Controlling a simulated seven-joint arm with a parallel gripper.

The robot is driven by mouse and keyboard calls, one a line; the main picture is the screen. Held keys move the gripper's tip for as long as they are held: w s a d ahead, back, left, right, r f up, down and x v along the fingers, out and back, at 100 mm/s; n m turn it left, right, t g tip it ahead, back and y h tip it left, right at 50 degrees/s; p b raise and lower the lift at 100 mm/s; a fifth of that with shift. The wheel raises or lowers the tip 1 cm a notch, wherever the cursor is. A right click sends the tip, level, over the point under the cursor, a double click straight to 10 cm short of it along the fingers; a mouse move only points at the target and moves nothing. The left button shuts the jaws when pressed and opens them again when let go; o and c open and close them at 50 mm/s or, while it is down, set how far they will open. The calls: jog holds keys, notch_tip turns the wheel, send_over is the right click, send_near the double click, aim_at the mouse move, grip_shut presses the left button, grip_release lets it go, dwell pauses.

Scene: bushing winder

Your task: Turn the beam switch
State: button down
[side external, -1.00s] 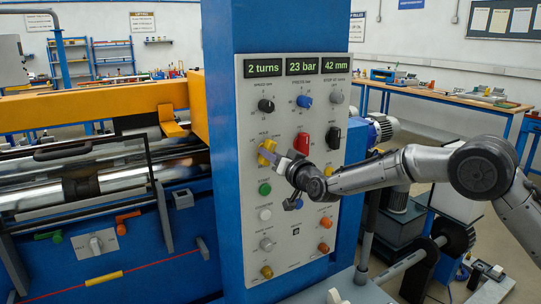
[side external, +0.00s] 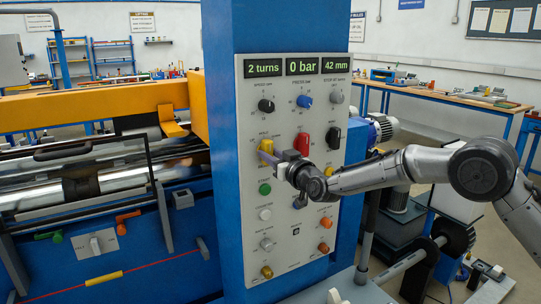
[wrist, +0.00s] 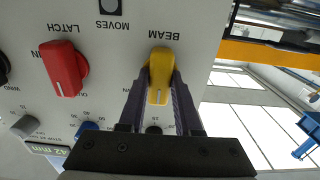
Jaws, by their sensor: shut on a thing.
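The beam switch (wrist: 160,66) is a yellow knob under the label BEAM in the wrist view, where the panel appears upside down. Its white pointer line runs along the fingers. My gripper (wrist: 161,82) is shut on it, with one dark finger against each side. In the side view the yellow switch (side external: 267,145) shows at the left of the grey panel, partly hidden by my gripper (side external: 268,157). The knob stands close to upright there.
The red latch switch (wrist: 65,68) sits beside the beam switch, with clear panel between. Several other knobs and buttons cover the grey panel (side external: 290,250). Its displays read 2 turns, 0 bar (side external: 303,66) and 42 mm. The yellow machine beam (side external: 80,112) is at left.

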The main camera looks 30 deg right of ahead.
jog(key=c, duration=0.6)
grip_release()
jog(key=s, duration=1.3)
jog(key=shift+s, duration=0.4)
